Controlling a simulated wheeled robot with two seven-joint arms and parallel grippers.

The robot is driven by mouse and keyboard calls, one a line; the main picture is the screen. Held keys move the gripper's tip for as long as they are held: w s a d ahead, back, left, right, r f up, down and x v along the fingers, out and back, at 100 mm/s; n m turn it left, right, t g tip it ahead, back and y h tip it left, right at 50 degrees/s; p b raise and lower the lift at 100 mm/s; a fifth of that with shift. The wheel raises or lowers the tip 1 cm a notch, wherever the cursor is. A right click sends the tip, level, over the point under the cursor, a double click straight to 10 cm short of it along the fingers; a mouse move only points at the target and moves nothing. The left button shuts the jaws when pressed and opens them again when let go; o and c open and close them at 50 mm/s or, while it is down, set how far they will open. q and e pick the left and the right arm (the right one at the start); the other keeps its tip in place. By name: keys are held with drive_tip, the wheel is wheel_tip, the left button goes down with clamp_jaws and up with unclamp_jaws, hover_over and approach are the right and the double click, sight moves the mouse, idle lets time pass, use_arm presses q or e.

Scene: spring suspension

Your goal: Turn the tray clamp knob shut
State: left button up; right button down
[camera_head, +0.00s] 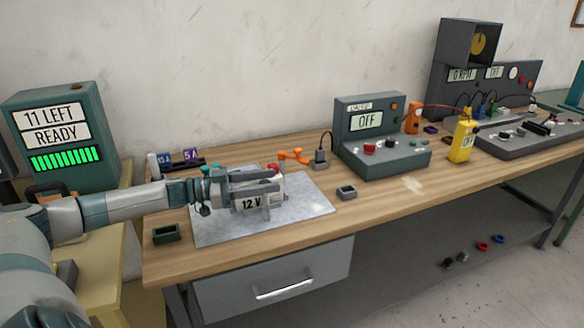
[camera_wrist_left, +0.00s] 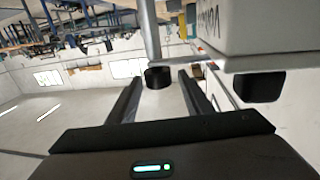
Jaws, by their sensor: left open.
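My left gripper (camera_head: 278,184) reaches in from the left over a grey mat (camera_head: 215,228) on the bench. A pale block marked 12 V (camera_head: 251,204) stands there, partly hidden behind the fingers, with a red cap (camera_head: 273,168) on top. In the left wrist view the fingers (camera_wrist_left: 162,92) are apart, with a black round knob-like end (camera_wrist_left: 158,78) on a grey rod between them; I cannot tell whether they touch it. The pale block (camera_wrist_left: 255,28) is at the upper right there. I cannot tell for certain which part is the tray clamp knob. My right gripper is not shown.
An orange clamp-like piece (camera_head: 293,157) stands behind the mat. A small dark box (camera_head: 346,192) lies right of it, and a green tray (camera_head: 166,234) at the front left. A meter reading OFF (camera_head: 367,121) stands at the back. The front right bench top is clear.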

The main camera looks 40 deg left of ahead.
use_arm(q)
drive_tip(key=r, duration=0.3)
drive_tip(key=shift+d+r+b, duration=0.25)
drive_tip(key=shift+d+b, duration=0.05)
drive_tip(key=shift+b, duration=0.1)
drive_tip(key=w+d+r, duration=0.1)
drive_tip(key=d+r, duration=0.5)
drive_tip(key=d, duration=0.5)
drive_tip(key=shift+w+r, duration=0.25)
drive_tip(key=shift+r, duration=0.05)
drive_tip(key=shift+f, duration=0.1)
